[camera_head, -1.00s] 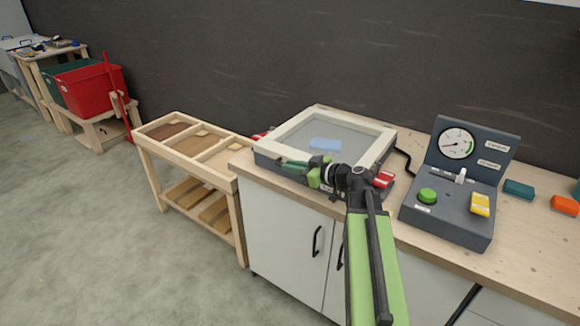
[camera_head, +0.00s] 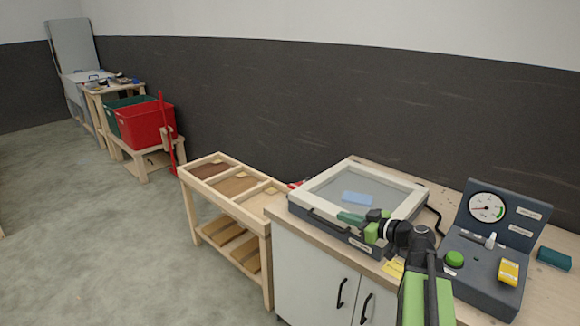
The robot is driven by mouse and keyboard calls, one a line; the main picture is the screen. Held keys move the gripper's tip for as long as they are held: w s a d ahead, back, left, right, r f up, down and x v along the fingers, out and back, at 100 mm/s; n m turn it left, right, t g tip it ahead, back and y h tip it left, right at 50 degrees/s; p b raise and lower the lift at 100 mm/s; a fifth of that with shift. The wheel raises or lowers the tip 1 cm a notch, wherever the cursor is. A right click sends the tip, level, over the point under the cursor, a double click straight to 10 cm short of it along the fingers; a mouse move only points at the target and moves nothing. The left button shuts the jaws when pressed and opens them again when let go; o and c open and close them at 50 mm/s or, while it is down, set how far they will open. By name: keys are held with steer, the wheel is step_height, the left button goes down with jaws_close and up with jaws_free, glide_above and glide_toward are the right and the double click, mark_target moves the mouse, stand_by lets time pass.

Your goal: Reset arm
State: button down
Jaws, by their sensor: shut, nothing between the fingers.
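My gripper (camera_head: 352,218) is at the end of my green and black arm, at the lower right of the head view. Its fingers are shut with nothing between them. It points left, in front of a framed box (camera_head: 408,205) with a pale rim and a grey top. A light blue block (camera_head: 357,198) lies on that top, beyond the fingertips and apart from them. My arm hides part of the counter and the box's near right corner.
A dark control panel (camera_head: 476,262) with a gauge stands right of my arm on the wooden counter (camera_head: 545,300). A wooden rack (camera_head: 265,225) with trays stands left. Red (camera_head: 143,127) and green bins sit farther back.

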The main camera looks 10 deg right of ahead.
steer(key=a+r+n+g+y+p, duration=0.1)
steer(key=a+n+g+y+p, duration=0.15)
steer(key=a, duration=1.25)
steer(key=s+a+f+n+g+h+p, duration=0.1)
steer(key=s+a+f+g+h+p, duration=0.3)
steer(key=a, duration=0.5)
steer(key=s+f+m+g+h, duration=0.4)
steer(key=s+f, duration=0.2)
steer(key=f, duration=0.1)
steer(key=s+d+f+m+g+h, duration=0.2)
steer(key=s+d+m+h, duration=0.1)
steer(key=d+m, duration=0.4)
steer(key=s+d, duration=0.1)
steer(key=d, duration=0.2)
steer(key=shift+f+m+h, duration=0.2)
steer(key=shift+m+h, duration=0.15)
